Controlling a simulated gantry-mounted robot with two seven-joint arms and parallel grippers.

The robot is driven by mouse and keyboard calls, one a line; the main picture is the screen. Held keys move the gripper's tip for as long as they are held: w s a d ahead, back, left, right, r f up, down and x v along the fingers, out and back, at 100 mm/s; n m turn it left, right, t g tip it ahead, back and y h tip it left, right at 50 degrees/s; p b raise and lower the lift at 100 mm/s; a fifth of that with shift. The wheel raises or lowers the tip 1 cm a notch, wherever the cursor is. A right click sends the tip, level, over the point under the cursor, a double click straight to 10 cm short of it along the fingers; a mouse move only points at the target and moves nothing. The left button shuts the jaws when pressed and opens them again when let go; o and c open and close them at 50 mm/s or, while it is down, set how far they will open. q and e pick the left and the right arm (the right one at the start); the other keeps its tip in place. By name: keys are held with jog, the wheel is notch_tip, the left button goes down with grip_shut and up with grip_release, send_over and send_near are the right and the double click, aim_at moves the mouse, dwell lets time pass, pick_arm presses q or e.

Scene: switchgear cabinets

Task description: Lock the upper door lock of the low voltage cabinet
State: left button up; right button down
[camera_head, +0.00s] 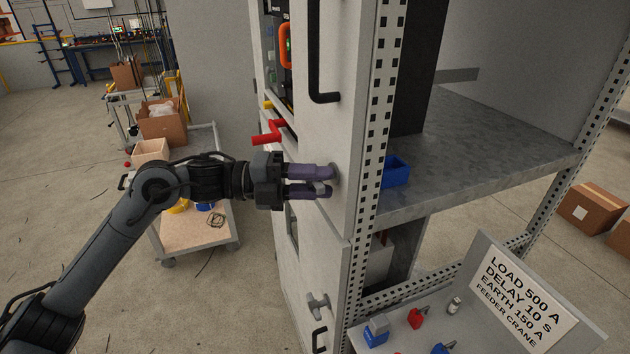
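The low voltage cabinet's light grey upper door (340,130) stands in the middle of the camera_head view. The upper door lock (334,174) is on this door, mostly hidden by my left gripper's fingers; only part of its grey round base shows. My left gripper (325,181) reaches in from the left with its purple fingers at the lock. The fingers are a little apart, with a bit of grey between the tips; I cannot tell whether they press on the lock handle. My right gripper is out of view.
A second grey T-shaped lock (318,305) is on the lower door. A black door handle (318,75) is above my gripper, and a red lever (268,132) is to its left. A shelf with a blue bin (395,172) and a sign (520,290) are right. A cart (195,235) stands behind my arm.

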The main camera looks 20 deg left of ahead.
pick_arm(q)
jog(key=shift+o, duration=1.1)
jog(key=shift+a, duration=0.1)
jog(key=shift+a, duration=0.25)
jog(key=b+v, duration=0.2)
jog(key=v, duration=0.8)
jog(key=shift+s, duration=0.15)
